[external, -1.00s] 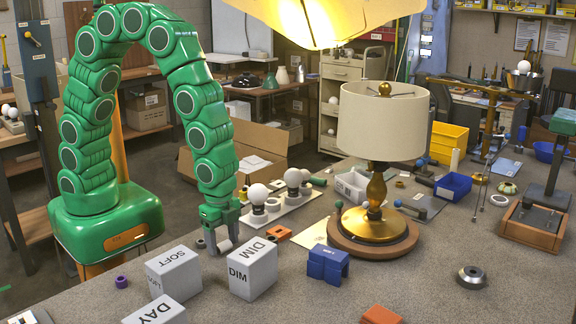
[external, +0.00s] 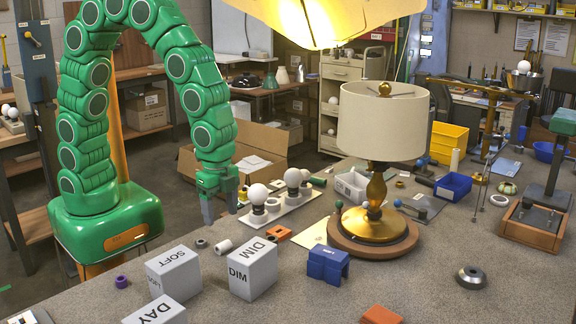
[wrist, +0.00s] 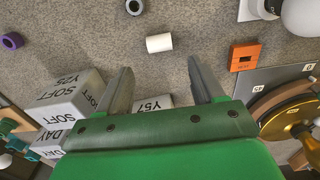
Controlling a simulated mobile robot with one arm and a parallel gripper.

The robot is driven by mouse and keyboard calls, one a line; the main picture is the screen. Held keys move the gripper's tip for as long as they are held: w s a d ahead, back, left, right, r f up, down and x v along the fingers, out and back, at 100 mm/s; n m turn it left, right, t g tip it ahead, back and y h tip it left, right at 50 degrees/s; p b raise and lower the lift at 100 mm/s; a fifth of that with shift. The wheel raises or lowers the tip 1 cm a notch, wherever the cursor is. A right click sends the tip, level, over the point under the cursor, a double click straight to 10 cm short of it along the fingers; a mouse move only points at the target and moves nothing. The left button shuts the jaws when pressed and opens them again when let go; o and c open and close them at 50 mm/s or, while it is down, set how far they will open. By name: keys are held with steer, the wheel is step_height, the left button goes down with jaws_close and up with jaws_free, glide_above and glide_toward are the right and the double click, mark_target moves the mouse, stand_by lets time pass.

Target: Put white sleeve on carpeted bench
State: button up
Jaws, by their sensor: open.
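The white sleeve (external: 223,247) lies on its side on the grey carpeted bench (external: 420,275), just behind the white DIM block. In the wrist view the sleeve (wrist: 159,43) lies alone on the carpet, beyond the fingertips and between their lines. My gripper (external: 220,212) is raised above the bench behind the sleeve, apart from it. In the wrist view its two fingers (wrist: 160,72) are spread with nothing between the tips.
White lettered blocks (external: 251,270) stand in front of the sleeve. A dark ring (external: 201,243) lies at its left and an orange block (external: 279,233) at its right. Bulbs on a white strip (external: 274,208) stand behind. A lamp (external: 378,200) stands further right.

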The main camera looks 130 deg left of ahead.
steer(key=shift+r, duration=1.85)
